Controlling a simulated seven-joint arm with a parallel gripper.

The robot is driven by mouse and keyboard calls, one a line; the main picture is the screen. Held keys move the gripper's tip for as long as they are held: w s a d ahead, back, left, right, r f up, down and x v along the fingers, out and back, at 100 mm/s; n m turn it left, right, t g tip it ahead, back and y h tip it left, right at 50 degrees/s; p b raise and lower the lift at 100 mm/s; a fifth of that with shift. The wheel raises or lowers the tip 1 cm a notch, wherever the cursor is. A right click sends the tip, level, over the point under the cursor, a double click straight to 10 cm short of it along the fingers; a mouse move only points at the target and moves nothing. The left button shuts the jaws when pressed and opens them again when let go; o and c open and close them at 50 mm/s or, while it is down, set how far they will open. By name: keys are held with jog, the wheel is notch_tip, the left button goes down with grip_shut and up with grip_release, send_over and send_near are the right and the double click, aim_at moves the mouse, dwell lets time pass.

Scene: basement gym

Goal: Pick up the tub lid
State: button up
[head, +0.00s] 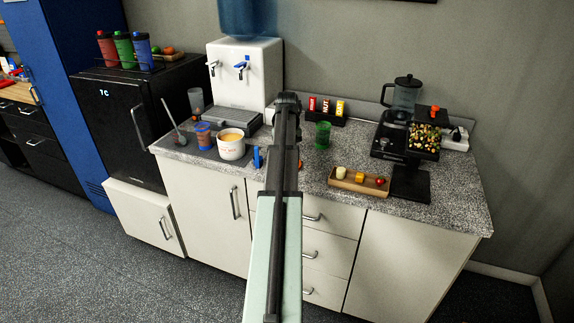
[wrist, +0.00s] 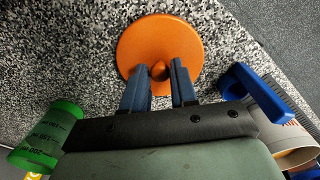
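The tub lid is an orange disc with a small round knob in its middle. In the wrist view the lid (wrist: 180,37) lies flat on the speckled counter. My gripper (wrist: 160,70) is open, with its two blue fingers on either side of the knob and gaps visible between them and it. In the head view my arm hides most of the lid, and a small orange sliver (head: 300,164) shows beside it. The open white tub (head: 231,148) with tan contents stands left of my arm; part of it also shows in the wrist view (wrist: 290,146).
A blue item (head: 257,158) stands between tub and arm. A green cup (head: 322,135) is right of my arm. A wooden tray (head: 345,186) with small foods, a blender (head: 404,95) and a dark stand (head: 410,187) are farther right. A water dispenser (head: 262,70) stands behind.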

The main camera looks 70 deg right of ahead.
grip_shut()
notch_tip(320, 180, up, 18)
jog(key=f, duration=0.1)
jog(key=w+f, duration=0.1)
jog(key=w, duration=2.2)
jog(key=shift+a+f, duration=0.25)
jog(key=shift+f, duration=0.05)
